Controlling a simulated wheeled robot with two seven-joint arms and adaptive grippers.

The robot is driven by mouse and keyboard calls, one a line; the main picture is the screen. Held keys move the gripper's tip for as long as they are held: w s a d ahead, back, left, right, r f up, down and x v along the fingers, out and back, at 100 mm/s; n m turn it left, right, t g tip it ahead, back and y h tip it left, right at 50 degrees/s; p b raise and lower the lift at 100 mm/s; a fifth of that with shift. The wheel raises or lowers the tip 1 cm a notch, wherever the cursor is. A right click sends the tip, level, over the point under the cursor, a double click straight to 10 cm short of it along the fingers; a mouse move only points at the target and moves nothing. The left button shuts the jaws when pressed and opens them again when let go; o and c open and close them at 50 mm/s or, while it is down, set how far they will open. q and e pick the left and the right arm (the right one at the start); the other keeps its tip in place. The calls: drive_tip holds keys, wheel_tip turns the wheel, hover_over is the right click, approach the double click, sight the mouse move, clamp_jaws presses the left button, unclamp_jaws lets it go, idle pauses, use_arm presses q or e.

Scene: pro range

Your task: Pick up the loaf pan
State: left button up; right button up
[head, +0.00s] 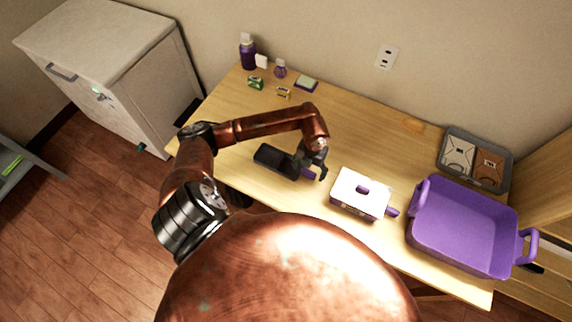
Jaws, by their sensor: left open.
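The loaf pan appears to be the dark, narrow rectangular pan (270,158) on the wooden table, left of centre in the head view. A small purple part shows at its right end, partly behind my gripper. My left gripper (313,172) is open at the right end of the pan, pointing down. I cannot tell whether its fingers touch the pan or sit around its end. My right gripper is not in view.
A white box with a purple knob and side handle (347,183) stands right of my left gripper. Beyond it are a large purple two-handled tub (462,232) and a grey tray (477,138). Small items and a purple bottle (248,54) stand at the back left. The table's middle back is clear.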

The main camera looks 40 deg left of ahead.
use_arm(q)
drive_tip(key=shift+f, duration=0.55)
drive_tip(key=shift+c, duration=0.4)
drive_tip(key=c, duration=1.3)
